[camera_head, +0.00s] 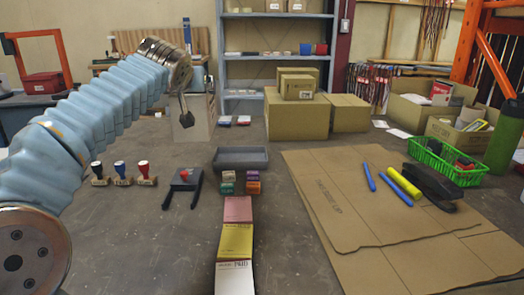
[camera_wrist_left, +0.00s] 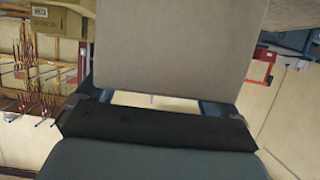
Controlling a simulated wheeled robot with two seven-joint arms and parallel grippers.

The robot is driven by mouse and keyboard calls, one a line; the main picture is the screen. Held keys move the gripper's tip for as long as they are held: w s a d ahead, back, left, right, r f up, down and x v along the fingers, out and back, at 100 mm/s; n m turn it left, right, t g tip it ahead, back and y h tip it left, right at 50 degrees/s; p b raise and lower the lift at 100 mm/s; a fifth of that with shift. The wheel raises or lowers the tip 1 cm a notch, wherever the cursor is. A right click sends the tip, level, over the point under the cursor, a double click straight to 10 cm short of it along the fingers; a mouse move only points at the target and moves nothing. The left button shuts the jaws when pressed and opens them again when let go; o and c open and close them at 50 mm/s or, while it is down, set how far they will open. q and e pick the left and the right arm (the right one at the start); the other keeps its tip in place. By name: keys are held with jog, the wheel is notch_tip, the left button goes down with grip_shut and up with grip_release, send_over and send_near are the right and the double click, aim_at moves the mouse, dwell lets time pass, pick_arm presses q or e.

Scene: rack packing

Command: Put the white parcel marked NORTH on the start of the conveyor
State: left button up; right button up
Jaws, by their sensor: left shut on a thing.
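My left gripper (camera_head: 186,104) is raised over the far part of the table and is shut on a pale, greyish box-shaped thing (camera_head: 194,125). Its plain face fills the upper middle of the left wrist view (camera_wrist_left: 175,50). No NORTH mark shows on the visible faces, so I cannot tell whether it is the white parcel. A white piece with unreadable lettering (camera_head: 234,278) lies at the near edge of the head view. I cannot make out a conveyor in either view. My right gripper is not in view.
Several stamps (camera_head: 122,172) stand at left. A grey tray (camera_head: 240,158) is in the middle. Cardboard boxes (camera_head: 297,115) stand behind it. Flat cardboard (camera_head: 340,200) and a green basket (camera_head: 443,164) are at right. Bare table lies at front left.

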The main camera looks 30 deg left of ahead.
pick_arm(q)
jog(key=shift+w+a+r, duration=0.1)
jog(key=shift+w, duration=0.05)
jog(key=shift+a, duration=0.15)
jog(key=w+a+f+p, duration=0.1)
jog(key=w+a+f, duration=0.1)
jog(key=a+f, duration=0.4)
jog(key=w+a+f+p, duration=0.1)
jog(key=w+a+f, duration=0.1)
jog(key=a+f, duration=0.4)
jog(key=shift+w+a+f, duration=0.35)
jog(key=shift+f, duration=0.15)
jog(key=o, duration=1.6)
jog(key=shift+f, duration=0.1)
jog(key=shift+o, duration=0.2)
jog(key=b+v, duration=0.2)
jog(key=v, duration=1)
